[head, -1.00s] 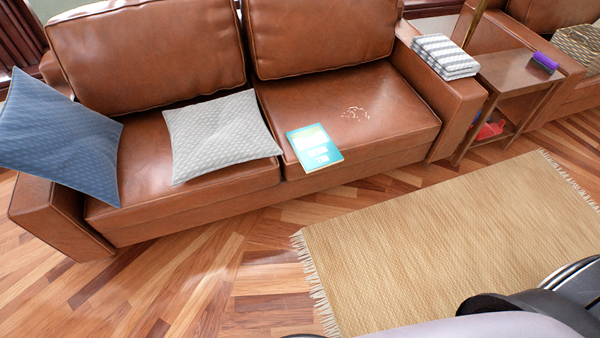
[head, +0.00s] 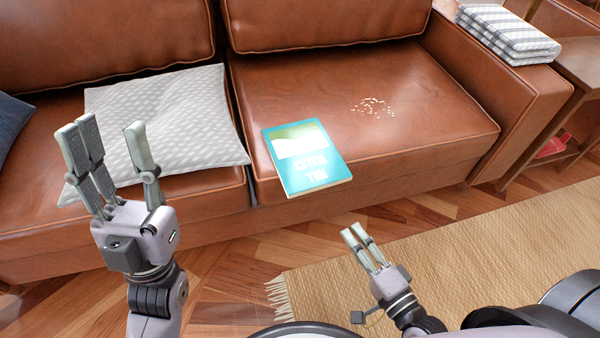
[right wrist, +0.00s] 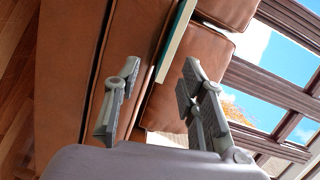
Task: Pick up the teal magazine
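The teal magazine (head: 305,160) lies flat on the right seat cushion of the brown leather sofa, at the cushion's front edge. In the right wrist view the magazine (right wrist: 176,40) shows edge-on as a thin slab between the fingers, further off. My left gripper (head: 110,155) is open and empty, raised in front of the grey cushion, left of the magazine. My right gripper (head: 362,245) is below and right of the magazine, in front of the sofa. In the right wrist view my right gripper's fingers (right wrist: 158,95) are spread apart with nothing between them.
A grey patterned cushion (head: 165,125) lies on the left seat. Crumbs (head: 373,107) are scattered on the right seat. A folded striped blanket (head: 508,33) sits on the sofa arm, beside a wooden side table (head: 580,65). A woven rug (head: 450,250) covers the floor in front.

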